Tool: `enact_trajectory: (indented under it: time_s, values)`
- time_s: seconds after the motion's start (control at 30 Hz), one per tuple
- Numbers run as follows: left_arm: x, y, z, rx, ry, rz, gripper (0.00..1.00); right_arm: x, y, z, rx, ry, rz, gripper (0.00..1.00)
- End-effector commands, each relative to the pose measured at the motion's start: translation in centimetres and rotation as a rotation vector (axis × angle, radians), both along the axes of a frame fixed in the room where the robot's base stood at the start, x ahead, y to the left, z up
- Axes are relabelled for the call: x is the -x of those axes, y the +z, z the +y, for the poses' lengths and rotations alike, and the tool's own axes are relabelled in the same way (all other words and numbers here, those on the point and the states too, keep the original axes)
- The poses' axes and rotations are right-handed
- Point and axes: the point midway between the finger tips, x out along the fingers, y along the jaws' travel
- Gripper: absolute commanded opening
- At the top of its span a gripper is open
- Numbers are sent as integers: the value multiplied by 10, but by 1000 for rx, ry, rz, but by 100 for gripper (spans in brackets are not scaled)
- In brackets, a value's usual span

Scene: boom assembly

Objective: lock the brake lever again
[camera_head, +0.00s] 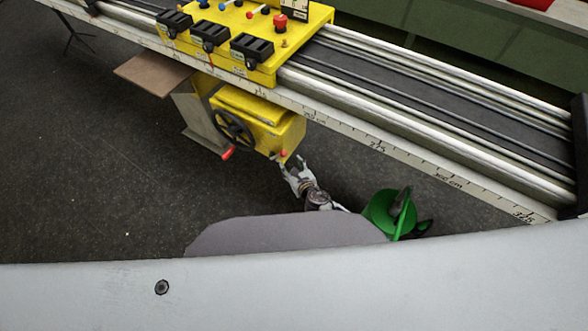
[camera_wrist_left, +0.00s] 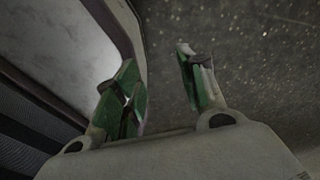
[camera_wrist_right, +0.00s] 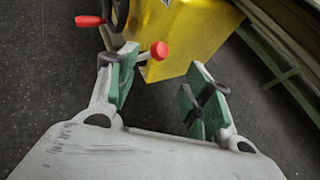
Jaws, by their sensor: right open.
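The brake lever is a short rod with a red round knob (camera_wrist_right: 159,50) on the lower part of the yellow housing (camera_wrist_right: 190,35). The red knob also shows small in the head view (camera_head: 283,153). My right gripper (camera_wrist_right: 163,76) is open just in front of it. In the right wrist view the knob appears between the fingers, nearer the left fingertip; I cannot tell whether they touch. In the head view my right gripper (camera_head: 291,165) is just below the housing. My left gripper (camera_wrist_left: 160,75) is open and empty in its wrist view; the head view does not show it.
A black handwheel (camera_head: 233,127) with a red handle (camera_head: 228,153) sits left of the knob. The long rail with a scale (camera_head: 375,145) runs above, bearing a yellow control panel (camera_head: 285,45). Open dark floor (camera_head: 90,170) lies to the left.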

Motion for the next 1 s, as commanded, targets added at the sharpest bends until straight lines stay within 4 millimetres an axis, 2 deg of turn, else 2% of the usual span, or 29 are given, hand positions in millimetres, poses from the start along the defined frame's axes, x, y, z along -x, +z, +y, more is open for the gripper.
enact_trajectory:
  time_s: [0.23, 0.63, 0.87, 1.0]
  values:
    - [0, 0, 0, 0, 0, 0, 40, 13, 6, -4, 0, 0, 0, 50]
    - [0, 0, 0, 0, 0, 0, 40, 15, 7, -5, 0, 0, 1, 50]
    - [-5, -2, -2, 2, 1, -3, 40, 15, 3, -7, -28, -17, 13, 22]
    - [-19, -6, -8, 6, 2, -11, 40, 15, -7, -11, -103, -62, 45, 4]
